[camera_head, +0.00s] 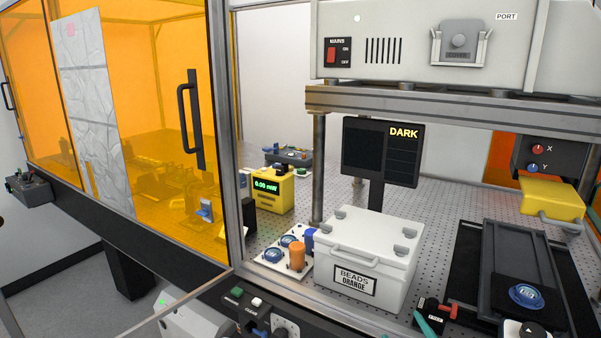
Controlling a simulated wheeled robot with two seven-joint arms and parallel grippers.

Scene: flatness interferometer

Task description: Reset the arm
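Neither of my grippers shows in the head view, and no part of my arms can be made out with certainty. I cannot tell which thing here is meant by the arm of the task. A white lidded box labelled "BEADS ORANGE" (375,245) stands shut on the perforated bench top. Behind it a dark monitor (383,152) reads "DARK". A yellow power meter (272,190) reads 0.00 mW. A white housing (450,45) above has a red mains switch (331,54) and a latched port cover (459,41).
An orange-tinted enclosure (180,120) with a black door handle (189,118) fills the left. A tray (297,262) holds blue-topped round parts and an orange cylinder (297,256). A dark stage (515,265) bears a blue disc (526,296). A yellow block (552,198) overhangs at right.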

